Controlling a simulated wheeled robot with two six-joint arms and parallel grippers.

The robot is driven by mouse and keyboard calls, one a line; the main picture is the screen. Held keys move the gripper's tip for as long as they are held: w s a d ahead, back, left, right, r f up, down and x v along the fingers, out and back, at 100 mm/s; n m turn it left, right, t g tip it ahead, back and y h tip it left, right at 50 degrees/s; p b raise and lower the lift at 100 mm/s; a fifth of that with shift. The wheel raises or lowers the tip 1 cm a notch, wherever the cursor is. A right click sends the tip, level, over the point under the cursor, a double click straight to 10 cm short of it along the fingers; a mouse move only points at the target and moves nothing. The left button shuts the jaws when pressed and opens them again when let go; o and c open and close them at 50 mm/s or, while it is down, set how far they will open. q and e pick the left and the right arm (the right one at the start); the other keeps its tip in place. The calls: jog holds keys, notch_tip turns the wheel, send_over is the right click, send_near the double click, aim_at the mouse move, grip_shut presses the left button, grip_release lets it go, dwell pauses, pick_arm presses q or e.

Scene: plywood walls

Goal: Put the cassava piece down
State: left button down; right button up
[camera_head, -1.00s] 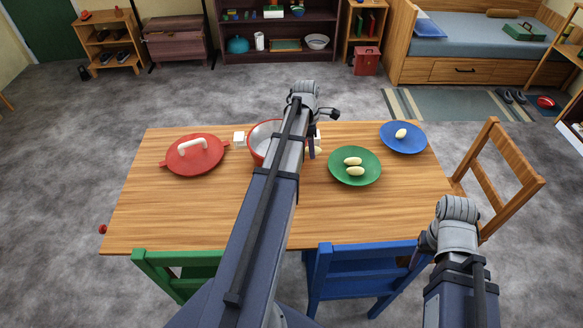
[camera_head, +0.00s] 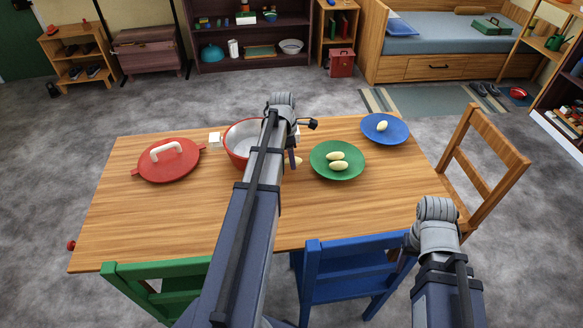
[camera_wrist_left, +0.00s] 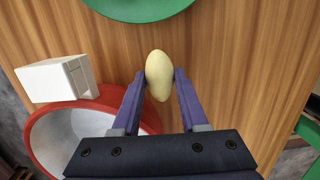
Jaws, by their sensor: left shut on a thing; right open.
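My left gripper (camera_wrist_left: 160,85) is shut on a pale cassava piece (camera_wrist_left: 158,68), seen between its two fingers in the left wrist view. In the head view, the left gripper (camera_head: 295,158) is between the red pot (camera_head: 232,150) and the green plate (camera_head: 318,171), over the wooden table. The piece's height above the table cannot be told. Two cassava pieces (camera_head: 338,161) lie on the green plate, and one (camera_head: 382,126) lies on the blue plate (camera_head: 398,133). My right gripper (camera_head: 410,245) is open near the table's front right corner, mostly hidden by its wrist.
The red lid (camera_head: 170,168) with a white handle lies on the table (camera_head: 135,215) at the left. The pot has white handles. Blue (camera_head: 350,260) and green (camera_head: 150,275) chairs stand at the front edge, a wooden chair (camera_head: 480,175) at the right. The front left of the table is clear.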

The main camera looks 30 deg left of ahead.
aim_at(287, 158)
pick_arm(q)
jog(key=shift+f+b, duration=1.3)
jog(key=shift+f, duration=0.35)
jog(key=shift+f, duration=0.2)
jog(key=shift+c, duration=2.2)
grip_release()
jog(key=shift+r, duration=0.25)
jog(key=r+p, duration=0.8)
jog(key=s+a+r+p, duration=0.1)
jog(key=r+p, duration=0.3)
jog(key=shift+a, duration=0.1)
jog(key=shift+f, duration=0.1)
